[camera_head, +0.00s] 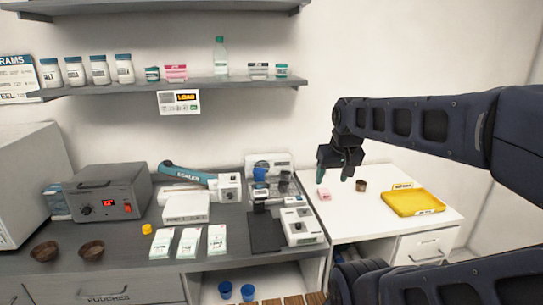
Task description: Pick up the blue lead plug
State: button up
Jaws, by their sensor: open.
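My gripper (334,176) is open, pointing down above the white counter at the right, with nothing visible between its fingers. I cannot pick out the blue lead plug for certain. A small blue object (260,173) is at the clear-and-grey apparatus at the back of the dark counter, left of my gripper. It is too small to tell whether it is the plug or a cup. Two blue cups (225,290) (248,292) stand low in the open space under the dark counter.
A pink block (324,194), a small brown cup (361,185) and a yellow tray (413,203) are on the white counter (350,226). A shelf (200,84) holds jars.

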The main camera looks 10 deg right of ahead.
jog(key=w+d+f+m+h, duration=0.1)
jog(key=w+d+m, duration=0.15)
jog(key=w, duration=0.95)
jog(key=w+d+f+m, duration=0.15)
jog(key=w+d, duration=0.25)
jog(key=w, duration=0.8)
jog(key=w+d+m+h, duration=0.1)
jog(key=w+d+m, duration=0.15)
jog(key=w, duration=1.05)
jog(key=shift+m+g+h, duration=0.4)
jog(key=shift+m+g, duration=0.2)
jog(key=shift+m, duration=0.15)
jog(key=shift+w+d+f, duration=1.25)
jog(key=shift+w+f, duration=1.25)
jog(key=shift+f, duration=0.65)
jog(key=shift+w+d+f, duration=1.2)
jog(key=shift+w+f, duration=1.35)
jog(key=shift+f, duration=0.65)
jog(key=shift+w+d+f, duration=1.25)
jog(key=shift+w+f, duration=1.25)
jog(key=shift+f, duration=0.65)
jog(key=c, duration=1)
jog(key=shift+c, duration=0.2)
jog(key=shift+r, duration=0.15)
